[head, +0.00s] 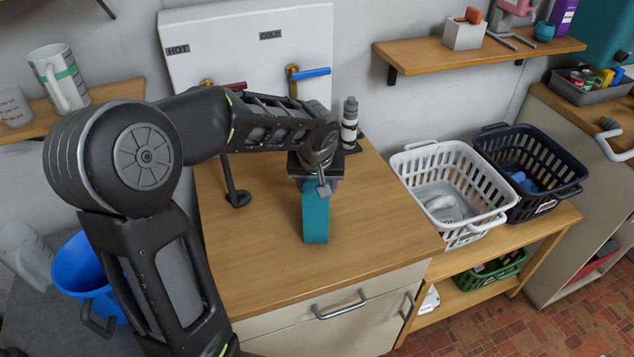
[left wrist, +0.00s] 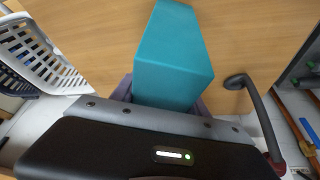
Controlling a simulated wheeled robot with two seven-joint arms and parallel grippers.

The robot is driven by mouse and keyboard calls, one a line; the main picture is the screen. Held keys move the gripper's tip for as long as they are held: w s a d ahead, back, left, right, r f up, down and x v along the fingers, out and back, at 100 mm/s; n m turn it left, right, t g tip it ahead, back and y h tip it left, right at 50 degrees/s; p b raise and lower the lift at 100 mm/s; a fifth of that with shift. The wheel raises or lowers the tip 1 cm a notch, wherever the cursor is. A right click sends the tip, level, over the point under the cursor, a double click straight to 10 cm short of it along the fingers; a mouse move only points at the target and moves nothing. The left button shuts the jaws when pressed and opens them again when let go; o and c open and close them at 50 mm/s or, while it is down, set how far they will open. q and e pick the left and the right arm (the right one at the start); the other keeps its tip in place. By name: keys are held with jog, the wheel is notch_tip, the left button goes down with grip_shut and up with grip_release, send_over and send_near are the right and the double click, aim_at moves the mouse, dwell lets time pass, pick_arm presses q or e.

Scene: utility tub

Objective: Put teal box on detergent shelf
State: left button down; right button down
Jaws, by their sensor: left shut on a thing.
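The teal box (head: 315,217) is upright at the wooden counter (head: 260,255), below my left gripper (head: 318,185). My left gripper is shut on the upper part of the box. In the left wrist view the teal box (left wrist: 176,60) extends away from the gripper (left wrist: 165,105) over the wood. I cannot tell whether its bottom touches the counter. A wooden wall shelf (head: 480,55) at the upper right holds several items; whether it is the detergent shelf I cannot tell. My right gripper is not in view.
A black and white bottle (head: 350,122) stands behind the gripper. A white basket (head: 455,190) and a dark basket (head: 530,165) sit to the right. A black faucet-like part (head: 237,196) stands left of the box. The front counter is clear.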

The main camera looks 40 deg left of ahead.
pick_arm(q)
jog(key=shift+f, duration=0.1)
jog(key=c, duration=0.6)
grip_release()
jog(key=shift+r, duration=0.3)
jog(key=b+v, duration=0.1)
jog(key=v, duration=1.1)
jog(key=shift+s+f, duration=0.15)
jog(key=shift+o, duration=0.6)
